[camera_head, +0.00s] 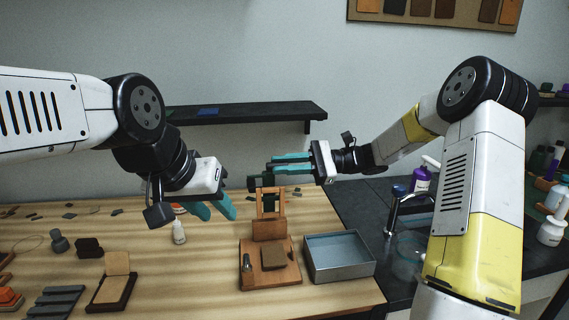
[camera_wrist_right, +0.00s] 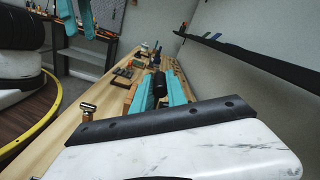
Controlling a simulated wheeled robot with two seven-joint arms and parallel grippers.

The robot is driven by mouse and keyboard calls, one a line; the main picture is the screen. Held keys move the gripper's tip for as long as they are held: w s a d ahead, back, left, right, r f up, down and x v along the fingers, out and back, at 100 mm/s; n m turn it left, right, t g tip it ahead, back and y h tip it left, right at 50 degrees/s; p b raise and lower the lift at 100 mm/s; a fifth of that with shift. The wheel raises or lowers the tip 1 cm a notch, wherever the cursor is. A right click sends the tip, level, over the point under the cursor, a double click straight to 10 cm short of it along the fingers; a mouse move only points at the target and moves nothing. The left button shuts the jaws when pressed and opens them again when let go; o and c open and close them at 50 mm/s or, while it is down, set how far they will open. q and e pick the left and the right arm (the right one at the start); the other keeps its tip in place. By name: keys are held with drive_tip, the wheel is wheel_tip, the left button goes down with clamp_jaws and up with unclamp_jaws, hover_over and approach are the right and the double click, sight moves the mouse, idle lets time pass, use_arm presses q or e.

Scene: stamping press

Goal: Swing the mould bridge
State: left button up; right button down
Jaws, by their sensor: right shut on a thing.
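The wooden stamping press (camera_head: 286,272) stands on the table in the middle of the head view, with a brown block (camera_head: 274,258) on its base. Its upright wooden bridge (camera_head: 269,229) rises at the back, below my right gripper. My right gripper (camera_head: 262,171) is shut on a dark handle (camera_head: 267,182) at the bridge's top. In the wrist view the handle (camera_wrist_right: 158,84) shows between the teal fingers. My left gripper (camera_head: 215,211) hangs left of the press, empty, its teal fingers apart; they also show in the wrist view (camera_wrist_right: 76,17).
A grey metal tray (camera_head: 339,277) stands right of the press. A small white bottle (camera_head: 179,233) stands below my left gripper. An open brown stamp box (camera_head: 112,290) and dark strips (camera_head: 54,302) lie at the left. A sink tap (camera_head: 398,205) is at the right.

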drive_tip(key=shift+s+d+f, duration=0.1)
drive_tip(key=shift+s+f, duration=0.05)
drive_tip(key=shift+f, duration=0.15)
drive_tip(key=c, duration=1.3)
unclamp_jaws()
drive_tip(key=shift+d+r, duration=0.1)
drive_tip(key=shift+d, duration=0.2)
drive_tip(key=d, duration=0.2)
drive_tip(key=w+d, duration=0.1)
drive_tip(key=d, duration=0.4)
drive_tip(key=shift+w, duration=0.3)
